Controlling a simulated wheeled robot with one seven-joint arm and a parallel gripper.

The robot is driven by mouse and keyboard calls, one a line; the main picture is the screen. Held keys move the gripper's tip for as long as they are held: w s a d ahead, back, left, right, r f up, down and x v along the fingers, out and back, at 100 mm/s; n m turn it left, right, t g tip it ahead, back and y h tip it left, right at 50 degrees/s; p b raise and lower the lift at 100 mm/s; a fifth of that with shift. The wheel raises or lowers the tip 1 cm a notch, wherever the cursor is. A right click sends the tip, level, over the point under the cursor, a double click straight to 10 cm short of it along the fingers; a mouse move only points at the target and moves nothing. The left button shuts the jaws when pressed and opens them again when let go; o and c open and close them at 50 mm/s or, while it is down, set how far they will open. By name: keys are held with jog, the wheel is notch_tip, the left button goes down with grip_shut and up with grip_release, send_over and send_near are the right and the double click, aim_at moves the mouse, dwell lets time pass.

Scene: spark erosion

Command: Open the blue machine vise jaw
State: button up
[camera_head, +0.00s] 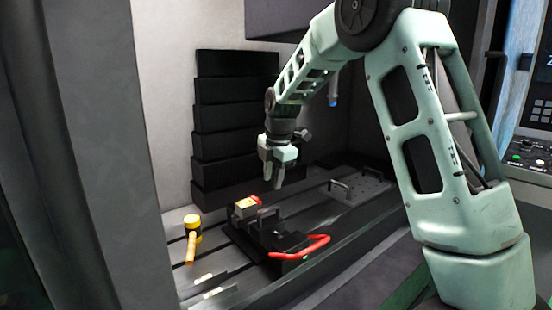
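A dark machine vise (268,238) sits on the slotted machine table, low in the middle of the picture. I see no blue on it; it looks black. Its red bent handle (303,249) sticks out at the front right. A small block with red and pale yellow faces (246,207) is at the vise's back left, by the jaw; I cannot tell whether it is clamped. My gripper (271,183) hangs above the vise, fingers pointing down, with a gap between them. It is empty and apart from the vise and its handle.
Two metal handles stand on a plate (361,187) to the right. A stepped black cover (225,125) rises behind. The enclosure's grey wall (95,150) bounds the left; a control panel (536,150) is far right.

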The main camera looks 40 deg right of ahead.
notch_tip(320, 180, up, 8)
jog(key=s, duration=0.1)
jog(key=shift+s+f+b, duration=0.25)
jog(key=shift+b, duration=0.2)
